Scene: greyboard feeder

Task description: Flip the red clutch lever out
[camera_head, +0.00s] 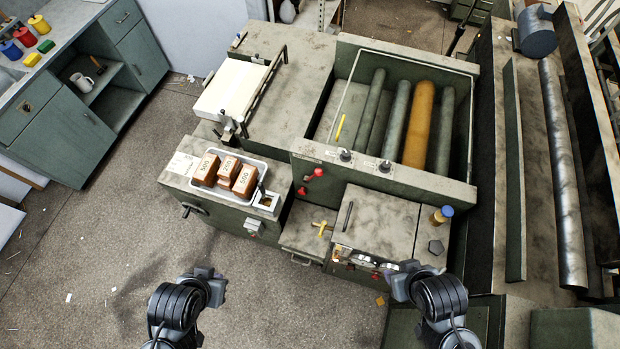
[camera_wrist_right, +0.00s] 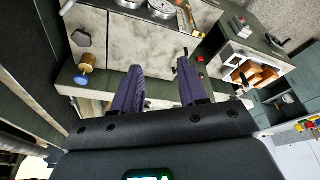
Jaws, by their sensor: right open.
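Red-knobbed levers sit on the green front face of the machine; an upper red knob (camera_head: 319,172) and a lower red knob (camera_head: 302,191) show in the head view. I cannot tell for certain which is the clutch lever. A small red part also shows in the right wrist view (camera_wrist_right: 200,60), beyond the fingers. My right gripper (camera_head: 398,273) is at the front right, near the gauge panel and apart from the red knobs. Its open, empty fingers show in the right wrist view (camera_wrist_right: 160,68). My left gripper (camera_head: 212,280) is over the floor at the front left; its finger opening is unclear.
A white tray (camera_head: 254,164) with several brown weights stands left of the levers. A yellow handle (camera_head: 322,229) sits below them. Gauges (camera_head: 365,262), a blue-capped knob (camera_head: 447,211) and a roller trough (camera_head: 350,70) are nearby. The floor at front left is free.

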